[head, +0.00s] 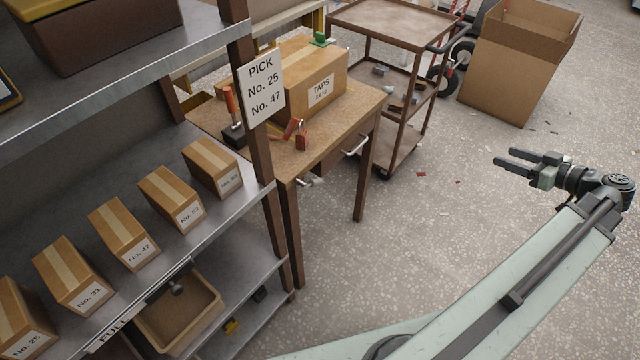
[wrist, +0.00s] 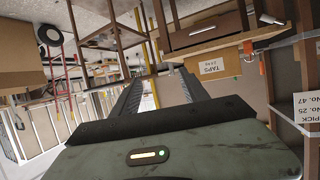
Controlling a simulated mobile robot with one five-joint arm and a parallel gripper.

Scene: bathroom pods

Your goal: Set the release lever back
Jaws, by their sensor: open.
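No part is clearly marked as the release lever. A red-handled upright lever on a black base (head: 232,118) stands on the wooden bench, partly beside the PICK sign; which way it is set I cannot tell. My gripper (head: 506,157) is open and empty, held out over the floor at the right, well apart from the bench. Its two dark fingers (wrist: 158,92) show in the wrist view with nothing between them.
The bench (head: 350,108) carries a TAPS carton (head: 310,80) and an orange-red tool (head: 298,134). A metal shelf (head: 90,205) with several numbered cartons is at left, a tan bin (head: 205,318) below. A brown trolley (head: 385,20) and open carton (head: 515,65) stand behind. Middle floor is mostly clear.

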